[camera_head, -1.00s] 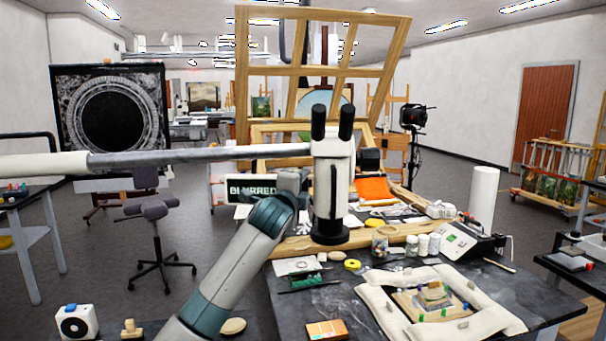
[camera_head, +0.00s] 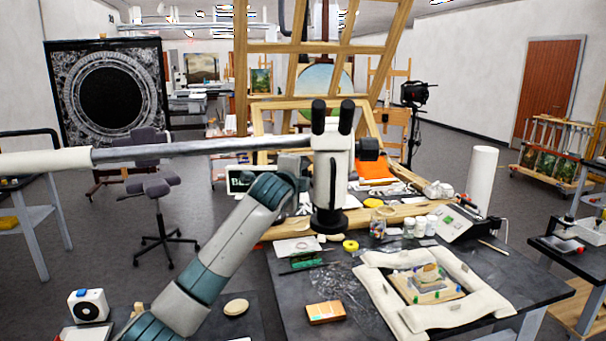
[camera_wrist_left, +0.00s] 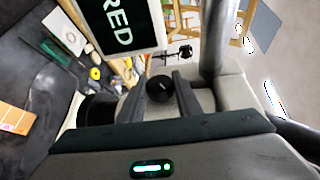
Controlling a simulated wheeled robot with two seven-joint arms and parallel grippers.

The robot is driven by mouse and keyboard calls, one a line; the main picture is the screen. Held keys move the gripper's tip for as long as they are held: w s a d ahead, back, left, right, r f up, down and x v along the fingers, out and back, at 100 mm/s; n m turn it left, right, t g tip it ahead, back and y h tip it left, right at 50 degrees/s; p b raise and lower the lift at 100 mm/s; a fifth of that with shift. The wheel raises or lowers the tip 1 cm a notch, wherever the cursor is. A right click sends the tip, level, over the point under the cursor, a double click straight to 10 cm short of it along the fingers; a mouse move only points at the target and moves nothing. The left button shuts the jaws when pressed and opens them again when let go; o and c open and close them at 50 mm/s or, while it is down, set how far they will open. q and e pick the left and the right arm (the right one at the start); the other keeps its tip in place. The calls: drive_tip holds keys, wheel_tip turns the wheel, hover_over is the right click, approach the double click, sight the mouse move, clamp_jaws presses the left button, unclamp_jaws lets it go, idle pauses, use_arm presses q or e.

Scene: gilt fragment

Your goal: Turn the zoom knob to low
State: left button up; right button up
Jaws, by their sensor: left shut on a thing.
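In the head view this knob is hidden behind my gripper. Another black knob (camera_head: 369,148) sits on the microscope's right side. My right gripper is not in view.
A sign (camera_head: 238,181) stands behind my wrist, partly covered; it reads "RED" in the left wrist view (camera_wrist_left: 118,25). A metal boom (camera_head: 200,147) runs left from the microscope. Jars (camera_head: 420,226), yellow tape (camera_head: 350,246) and a padded frame (camera_head: 385,300) lie on the bench.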

use_arm(q)
drive_tip(key=o, duration=1.1)
drive_tip(key=shift+c, duration=0.2)
drive_tip(key=shift+s, duration=0.1)
drive_tip(key=shift+s+a+b, duration=0.15)
drive_tip(key=shift+s+b, duration=0.3)
drive_tip(key=shift+s, duration=0.2)
drive_tip(key=b+v, duration=0.5)
drive_tip(key=v, duration=1.1)
drive_tip(key=shift+b, duration=0.35)
